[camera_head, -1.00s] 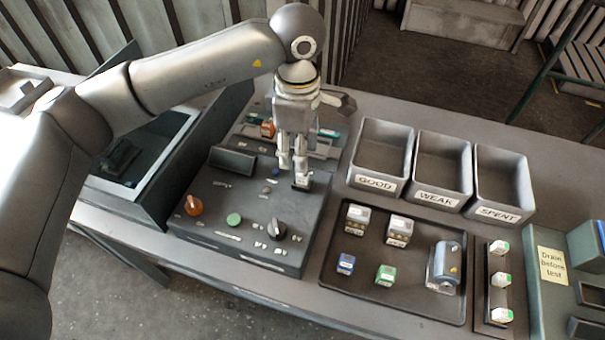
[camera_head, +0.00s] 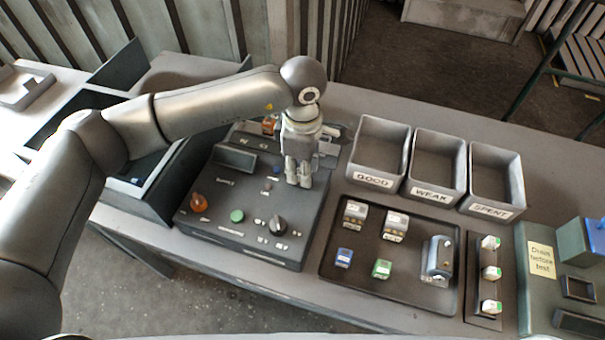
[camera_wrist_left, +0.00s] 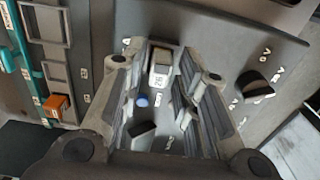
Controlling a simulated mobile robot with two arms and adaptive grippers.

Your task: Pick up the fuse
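A small block with a white marked label (camera_wrist_left: 160,78), which looks like the fuse, stands on the dark control panel (camera_wrist_left: 225,45), between the fingers in the left wrist view. In the head view my left gripper (camera_head: 299,180) points down over the right side of the panel (camera_head: 250,210) and hides this block. In the left wrist view the gripper (camera_wrist_left: 162,100) is open, with a finger on each side of the block and visible gaps. I cannot tell how far the fingertips are above the panel. My right gripper is not in view.
Open bins labelled GOOD (camera_head: 373,180), WEAK (camera_head: 431,193) and SPENT (camera_head: 495,211) stand to the right. A dark tray (camera_head: 410,295) holds several components. A narrow rack (camera_head: 484,320) holds three white-and-green pieces. Panel knobs (camera_head: 278,226) stick up near my gripper.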

